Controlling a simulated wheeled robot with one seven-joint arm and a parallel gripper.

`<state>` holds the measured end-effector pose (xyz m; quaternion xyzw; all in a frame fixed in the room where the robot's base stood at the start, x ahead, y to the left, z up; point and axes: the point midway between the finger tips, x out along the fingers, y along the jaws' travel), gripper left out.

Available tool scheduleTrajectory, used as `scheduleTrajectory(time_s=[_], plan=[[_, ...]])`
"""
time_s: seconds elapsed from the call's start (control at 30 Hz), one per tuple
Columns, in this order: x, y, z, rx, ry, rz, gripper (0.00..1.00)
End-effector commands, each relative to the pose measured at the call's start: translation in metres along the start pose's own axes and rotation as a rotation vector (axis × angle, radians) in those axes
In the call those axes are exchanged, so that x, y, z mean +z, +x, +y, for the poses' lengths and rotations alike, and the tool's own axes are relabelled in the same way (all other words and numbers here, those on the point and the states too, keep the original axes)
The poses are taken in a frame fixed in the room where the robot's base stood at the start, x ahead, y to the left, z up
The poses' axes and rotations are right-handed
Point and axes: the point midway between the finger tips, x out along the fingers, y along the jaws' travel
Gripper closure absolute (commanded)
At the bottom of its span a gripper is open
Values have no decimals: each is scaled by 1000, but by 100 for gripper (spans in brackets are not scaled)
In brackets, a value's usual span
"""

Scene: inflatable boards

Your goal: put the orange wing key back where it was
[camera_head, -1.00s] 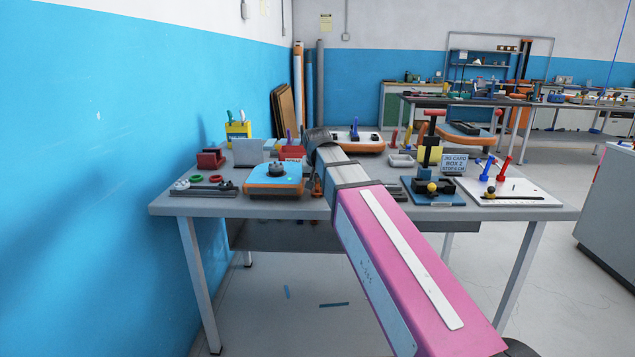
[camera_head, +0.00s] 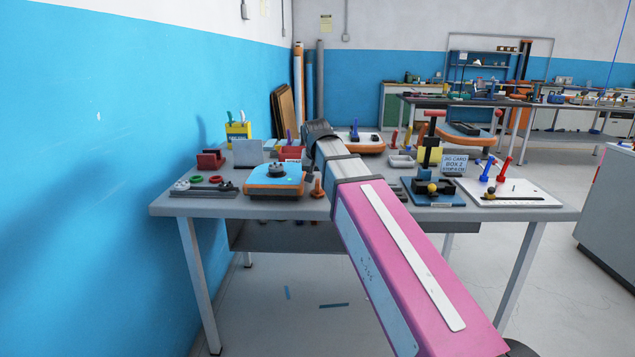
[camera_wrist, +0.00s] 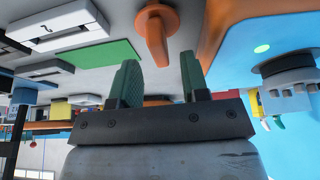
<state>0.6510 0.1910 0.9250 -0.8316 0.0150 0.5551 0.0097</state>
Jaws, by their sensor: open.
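The orange wing key (camera_wrist: 157,32) stands upright on the grey bench in the wrist view, which looks upside down. It also shows in the head view (camera_head: 318,188), just right of the blue-topped orange board (camera_head: 275,178). My gripper (camera_wrist: 158,64) is open, with its two green-padded fingers apart and nothing held between them. The key is ahead of the gap between the fingertips, roughly centred; I cannot tell the remaining distance. In the head view my own arm hides the gripper.
The blue-topped board with a grey knob (camera_wrist: 290,72) is close on the right in the wrist view. A green patch (camera_wrist: 95,52) and pale trays lie left.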

Motion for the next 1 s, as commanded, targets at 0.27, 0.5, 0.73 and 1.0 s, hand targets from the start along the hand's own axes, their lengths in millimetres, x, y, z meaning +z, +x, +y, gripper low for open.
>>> scheduleTrajectory(time_s=[0.27,0.5,0.73,1.0], plan=[[0,-47,0,0,0,2,58],[0,-77,0,0,0,1,58],[0,-88,0,0,0,0,58],[0,-89,0,0,0,-1,58]])
